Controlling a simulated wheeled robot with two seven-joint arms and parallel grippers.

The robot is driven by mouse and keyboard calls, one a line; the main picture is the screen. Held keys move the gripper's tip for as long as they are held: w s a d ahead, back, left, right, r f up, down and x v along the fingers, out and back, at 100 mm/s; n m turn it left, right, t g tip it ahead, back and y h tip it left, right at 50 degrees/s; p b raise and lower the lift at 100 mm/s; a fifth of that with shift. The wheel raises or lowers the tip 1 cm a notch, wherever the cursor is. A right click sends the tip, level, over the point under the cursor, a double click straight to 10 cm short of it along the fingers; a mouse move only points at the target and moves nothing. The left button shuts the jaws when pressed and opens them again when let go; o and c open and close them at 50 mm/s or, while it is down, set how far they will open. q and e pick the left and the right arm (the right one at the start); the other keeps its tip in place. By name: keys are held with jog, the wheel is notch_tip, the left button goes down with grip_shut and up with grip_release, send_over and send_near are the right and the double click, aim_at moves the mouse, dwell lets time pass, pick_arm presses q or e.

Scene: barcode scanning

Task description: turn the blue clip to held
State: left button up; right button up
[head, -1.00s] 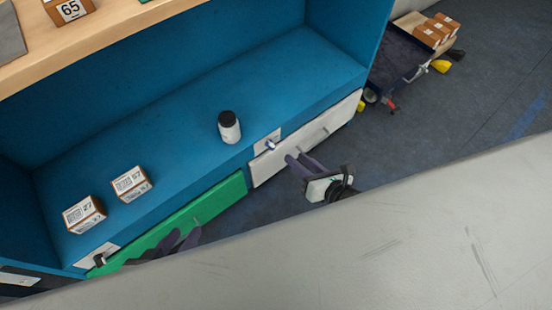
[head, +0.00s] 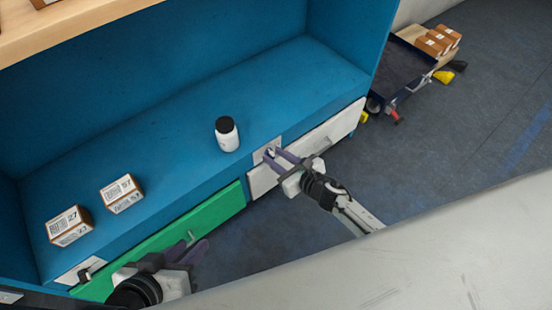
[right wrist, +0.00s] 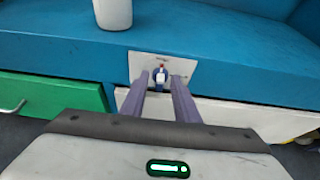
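The blue clip (right wrist: 161,77) stands on a white plate (right wrist: 150,63) on the front edge of the blue shelf, with a small red mark above it. In the head view it is small and partly hidden by my fingers. My right gripper (right wrist: 161,75) is open, with one purple finger on each side of the clip. Gaps show between the clip and both fingers, so I see no grip on it. My left gripper (head: 198,241) is open and empty in front of the green drawer (head: 150,250).
A white bottle (head: 227,134) stands on the blue shelf (head: 180,140) behind the clip. Two labelled boxes (head: 69,226) (head: 121,194) are at the left. A dark clip (head: 85,275) sits on another plate. A white drawer (head: 320,139) is below right. A cart with boxes (head: 437,41) stands beyond.

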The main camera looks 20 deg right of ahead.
jog(key=shift+w, duration=0.1)
grip_shut()
